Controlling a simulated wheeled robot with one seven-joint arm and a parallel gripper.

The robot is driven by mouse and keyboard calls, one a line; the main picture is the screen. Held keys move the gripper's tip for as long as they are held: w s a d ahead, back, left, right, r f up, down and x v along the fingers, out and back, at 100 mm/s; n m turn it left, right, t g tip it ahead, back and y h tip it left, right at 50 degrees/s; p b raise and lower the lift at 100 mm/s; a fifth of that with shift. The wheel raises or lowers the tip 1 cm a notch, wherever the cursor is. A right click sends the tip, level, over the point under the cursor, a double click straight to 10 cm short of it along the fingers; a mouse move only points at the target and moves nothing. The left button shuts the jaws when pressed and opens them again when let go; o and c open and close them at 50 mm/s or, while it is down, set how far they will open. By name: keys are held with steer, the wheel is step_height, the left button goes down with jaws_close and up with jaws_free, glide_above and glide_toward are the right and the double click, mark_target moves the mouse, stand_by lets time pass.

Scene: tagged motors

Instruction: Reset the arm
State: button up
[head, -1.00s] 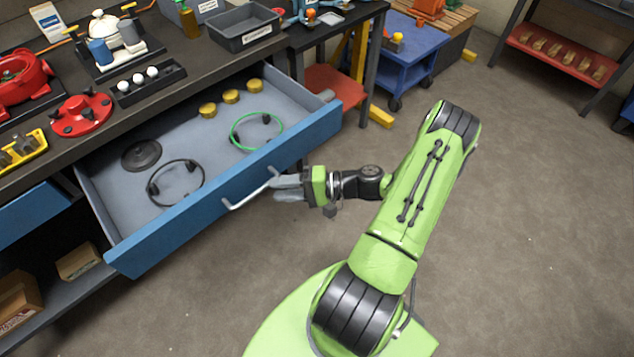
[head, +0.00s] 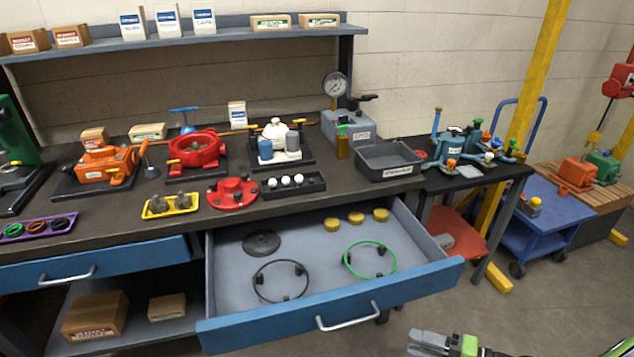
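My gripper (head: 428,342) shows at the bottom edge of the head view, right of the open drawer's handle and apart from it. Its two grey fingers point left; whether they are parted is too small to tell. I see nothing held in it. Most of my green arm lies outside the picture. The blue drawer (head: 395,290) stands pulled out, with its silver handle (head: 348,318) on the front. In the drawer lie a green ring (head: 347,256), a black ring (head: 257,282), a black disc (head: 262,243) and several yellow caps (head: 356,218).
The dark workbench (head: 130,226) holds a red housing (head: 197,150), a red flange (head: 234,192), a yellow tray (head: 171,205) and a grey bin (head: 388,160). A blue cart (head: 550,213) stands at the right. The floor (head: 560,305) at lower right is clear.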

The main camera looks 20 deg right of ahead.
steer(key=w+a+r+n+g+h+p, duration=0.1)
steer(key=a+r+n+g+h+p, duration=0.3)
steer(key=a+r+n+g+h, duration=0.65)
steer(key=s+a+r+t+p, duration=0.1)
steer(key=s+a+r+t, duration=0.1)
steer(key=r, duration=0.7)
steer(key=s+a+r+t+h+p, duration=0.1)
steer(key=s+a+r, duration=0.4)
steer(key=r, duration=0.5)
steer(key=shift+s+a+r+t+p, duration=0.2)
steer(key=shift+s+t+p, duration=0.6)
steer(key=shift+s, duration=0.4)
